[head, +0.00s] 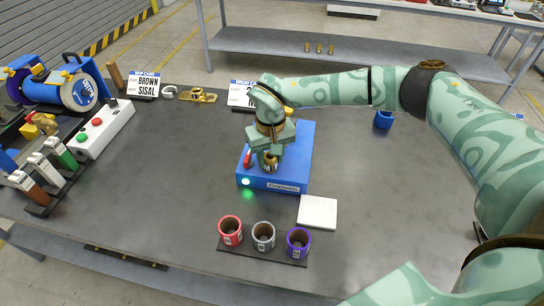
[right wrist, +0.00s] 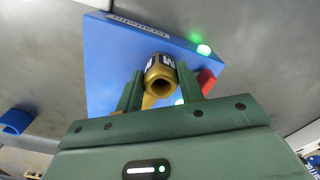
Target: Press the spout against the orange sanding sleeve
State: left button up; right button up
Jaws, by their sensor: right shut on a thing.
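My right gripper (head: 270,150) is over the blue box (head: 298,160) in the head view. It is shut on the brass spout (right wrist: 160,78), which sits between its two green fingers in the right wrist view with its round opening facing the camera. The spout (head: 270,163) shows only partly in the head view. I cannot tell whether it touches the box. A red sleeve (head: 230,231), a grey one (head: 263,236) and a purple one (head: 298,242) stand upright on a dark rack at the front. I can make out no clearly orange sleeve. My left gripper is not in view.
The blue box has a lit green lamp (head: 246,182) and a red lever (head: 248,157). A blue grinding machine (head: 79,92), a switch box (head: 104,128) and several coloured bars stand left. The table's right middle is mostly clear.

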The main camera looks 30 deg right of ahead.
jog(key=o, duration=0.4)
jog(key=shift+w+d+r, duration=0.1)
jog(key=shift+w, duration=0.05)
jog(key=c, duration=0.4)
jog(key=shift+s+a+p, duration=0.5)
jog(key=shift+a+p, duration=0.1)
jog(key=shift+p, duration=0.05)
jog(key=shift+s+a+p, duration=0.5)
jog(key=shift+s+a, duration=0.2)
jog(key=shift+a, duration=0.1)
notch_tip(320, 180, up, 7)
jog(key=p, duration=0.5)
jog(key=shift+p, duration=0.35)
